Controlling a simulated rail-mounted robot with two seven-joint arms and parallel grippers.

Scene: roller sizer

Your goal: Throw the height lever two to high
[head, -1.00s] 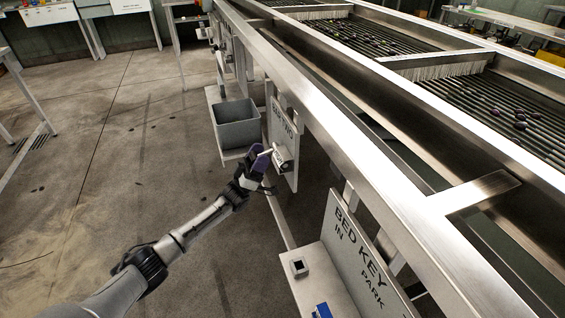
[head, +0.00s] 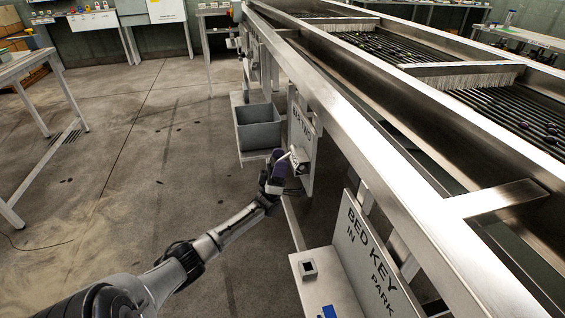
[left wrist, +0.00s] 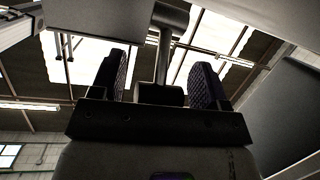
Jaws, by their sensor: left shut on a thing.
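The height lever two (head: 285,156) is a pale metal bar at a small unit on the lower part of an upright grey panel (head: 302,128) lettered with a word ending in TWO. In the head view it points out toward the left. My left gripper (head: 278,170), with dark purple finger pads, is shut on the lever's outer end. In the left wrist view the lever's round rod (left wrist: 164,55) runs up between the two ribbed pads, with a thicker dark cylinder at its lower end. The lever's exact setting and its markings are too small to read.
A BED KEY panel (head: 367,255) and a ledge with a square socket (head: 308,269) stand nearer. The long metal roller frame (head: 365,140) runs along the right.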

